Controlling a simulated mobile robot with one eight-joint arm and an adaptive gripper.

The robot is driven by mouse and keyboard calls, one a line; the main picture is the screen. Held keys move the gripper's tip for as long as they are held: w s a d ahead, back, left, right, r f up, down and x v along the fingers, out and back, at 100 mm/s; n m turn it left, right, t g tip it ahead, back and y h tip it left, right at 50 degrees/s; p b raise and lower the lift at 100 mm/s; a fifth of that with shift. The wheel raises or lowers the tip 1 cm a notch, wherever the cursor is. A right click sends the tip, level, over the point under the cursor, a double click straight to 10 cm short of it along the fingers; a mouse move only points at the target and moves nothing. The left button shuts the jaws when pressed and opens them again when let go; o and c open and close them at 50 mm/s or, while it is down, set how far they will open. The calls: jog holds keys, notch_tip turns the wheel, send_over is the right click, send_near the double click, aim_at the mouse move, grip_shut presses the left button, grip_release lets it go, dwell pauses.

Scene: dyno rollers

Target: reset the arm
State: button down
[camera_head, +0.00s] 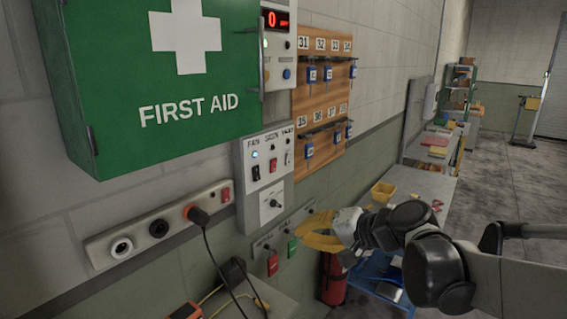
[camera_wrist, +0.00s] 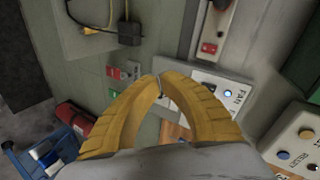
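My arm reaches in from the right in the head view, and my gripper (camera_head: 302,237) has yellow curved fingers. It is in front of the wall, below the grey switch panel. In the wrist view, the two ribbed yellow fingers of my gripper (camera_wrist: 158,79) arch together and meet at the tips. I see nothing held between them. The grey switch panel (camera_head: 266,162) has a FAN label, switches and a knob; it also shows in the wrist view (camera_wrist: 206,86), partly hidden behind a finger.
A green first aid cabinet (camera_head: 165,130) juts from the wall. A socket strip (camera_head: 180,220) with a plugged cable is below it. A wooden key board (camera_head: 323,90) hangs further right. A red extinguisher (camera_head: 333,278) stands below my gripper. A workbench (camera_head: 415,185) runs along the wall; open floor lies right.

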jog(key=s+d+f+n+h+b, duration=0.2)
jog(key=s+d+f+h+b, duration=0.1)
jog(key=s+d+f, duration=0.3)
jog(key=s+d+f+n+g+h+b, duration=0.1)
jog(key=s+d+f+h+b, duration=0.3)
jog(key=s+f, duration=0.7)
jog(key=s+d+n+h, duration=0.1)
jog(key=s+d+h, duration=0.1)
jog(key=s+d, duration=0.1)
jog(key=shift+s+d+f+n, duration=0.2)
jog(key=shift+s+d+n, duration=0.1)
jog(key=shift+s, duration=0.35)
